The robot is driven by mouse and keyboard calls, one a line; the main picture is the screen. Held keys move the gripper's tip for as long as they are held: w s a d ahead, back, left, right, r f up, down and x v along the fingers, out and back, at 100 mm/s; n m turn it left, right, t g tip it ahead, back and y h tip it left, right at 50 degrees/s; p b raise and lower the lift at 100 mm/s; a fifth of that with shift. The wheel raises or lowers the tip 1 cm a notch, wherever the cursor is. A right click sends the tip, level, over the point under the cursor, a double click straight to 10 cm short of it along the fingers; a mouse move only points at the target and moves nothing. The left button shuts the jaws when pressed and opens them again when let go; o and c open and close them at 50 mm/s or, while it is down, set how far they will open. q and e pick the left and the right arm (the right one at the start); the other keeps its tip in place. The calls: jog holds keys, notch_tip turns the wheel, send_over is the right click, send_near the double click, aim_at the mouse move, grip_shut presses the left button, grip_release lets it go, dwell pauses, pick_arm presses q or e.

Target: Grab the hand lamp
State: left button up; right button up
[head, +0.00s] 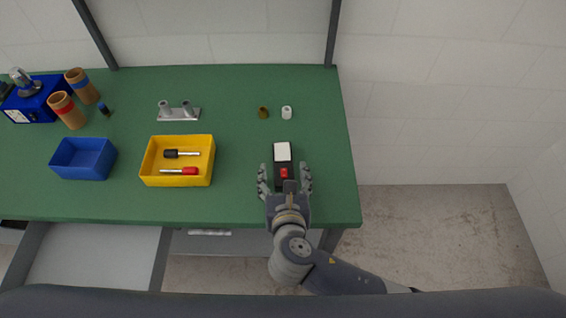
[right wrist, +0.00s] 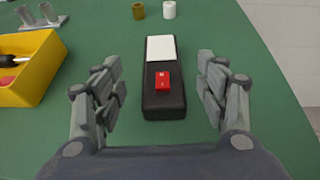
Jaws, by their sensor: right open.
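The hand lamp (head: 283,154) is a black oblong body with a white panel at its far end and a red switch nearer me. It lies on the green table near the right end. It also shows in the right wrist view (right wrist: 164,98), between my open fingers. My right gripper (head: 285,178) is open, with one finger on each side of the lamp's near part. There is a gap between each finger and the lamp in the right wrist view. My left gripper is not in view.
A yellow bin (head: 148,168) with two screwdrivers stands left of the lamp, and a blue bin (head: 84,159) further left. A brown cylinder (head: 263,112) and a white one (head: 286,112) stand beyond the lamp. The green table (head: 235,200) is bare around it.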

aim_at(283, 162)
jog(key=shift+w+f, duration=0.15)
jog(key=shift+w, duration=0.25)
jog(key=p+x, duration=0.1)
jog(key=x, duration=0.3)
jog(key=shift+w+d+f, duration=0.1)
jog(key=shift+w+f, duration=0.2)
jog(key=shift+f, duration=0.05)
jog(key=shift+c, duration=0.6)
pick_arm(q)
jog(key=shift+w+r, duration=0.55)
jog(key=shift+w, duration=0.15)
pick_arm(e)
jog(key=c, duration=1.2)
